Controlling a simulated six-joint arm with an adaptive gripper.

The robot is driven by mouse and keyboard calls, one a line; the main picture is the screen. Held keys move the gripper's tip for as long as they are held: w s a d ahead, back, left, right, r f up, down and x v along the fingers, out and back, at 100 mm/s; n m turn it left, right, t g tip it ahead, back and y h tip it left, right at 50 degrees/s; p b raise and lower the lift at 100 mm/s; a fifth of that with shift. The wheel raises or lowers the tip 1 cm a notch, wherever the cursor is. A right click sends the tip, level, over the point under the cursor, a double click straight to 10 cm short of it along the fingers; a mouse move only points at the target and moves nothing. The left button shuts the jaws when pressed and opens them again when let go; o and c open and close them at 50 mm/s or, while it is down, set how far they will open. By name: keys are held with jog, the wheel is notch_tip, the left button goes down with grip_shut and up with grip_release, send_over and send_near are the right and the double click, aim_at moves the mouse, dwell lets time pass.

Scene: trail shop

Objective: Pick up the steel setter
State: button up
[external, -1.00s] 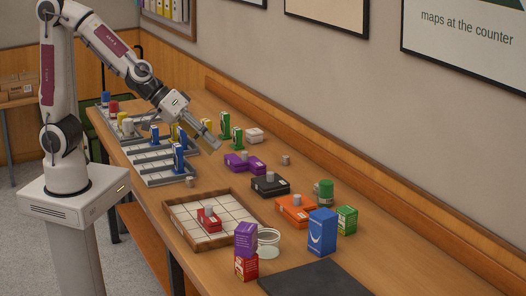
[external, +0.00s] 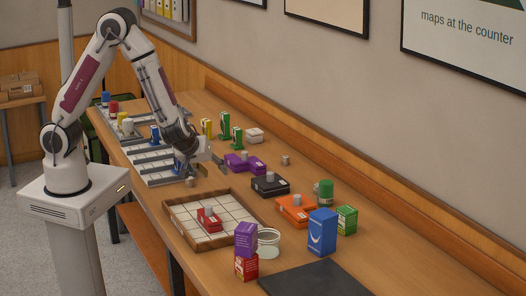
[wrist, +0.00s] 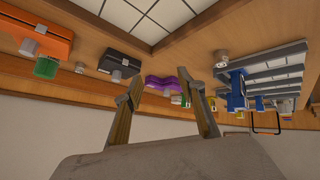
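A small grey metallic cylinder (external: 189,181), which may be the steel setter, stands on the table beside the slotted rack; it also shows in the wrist view (wrist: 221,58). A similar small grey cylinder (external: 285,160) stands farther back, near the purple piece. I cannot tell for sure which is the setter. My gripper (external: 209,170) is low over the table, right of the rack's near end and just above and right of the first cylinder. In the wrist view, my gripper's (wrist: 160,100) two fingers are apart with nothing between them.
The slotted rack (external: 150,169) holds blue pieces close to my gripper. A wooden tiled tray (external: 228,197) with a red box lies nearer the camera. Purple (external: 236,162), black (external: 270,186) and orange (external: 294,209) boxes stand to the right. A dark mat (external: 318,280) lies in front.

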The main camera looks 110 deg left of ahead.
aim_at(190, 178)
jog(key=s+a+f+g, duration=0.1)
jog(key=s, duration=0.2)
jog(key=s+f+n+g, duration=0.1)
jog(key=s+g, duration=0.1)
jog(key=s, duration=0.1)
jog(key=s+a+f+n+g+y, duration=0.1)
jog(key=s+f+g, duration=0.1)
jog(key=s, duration=0.1)
jog(key=shift+s+a, duration=0.3)
jog(key=shift+s+f+n+g, duration=0.1)
jog(key=shift+s+n+g, duration=0.3)
jog(key=shift+s, duration=0.05)
jog(key=shift+x, duration=1.35)
jog(key=shift+a, duration=0.1)
jog(key=shift+w+x, duration=0.1)
jog(key=shift+x, duration=1.15)
jog(key=shift+w+x, duration=0.15)
jog(key=shift+x, duration=1.15)
jog(key=shift+c, duration=0.5)
grip_shut()
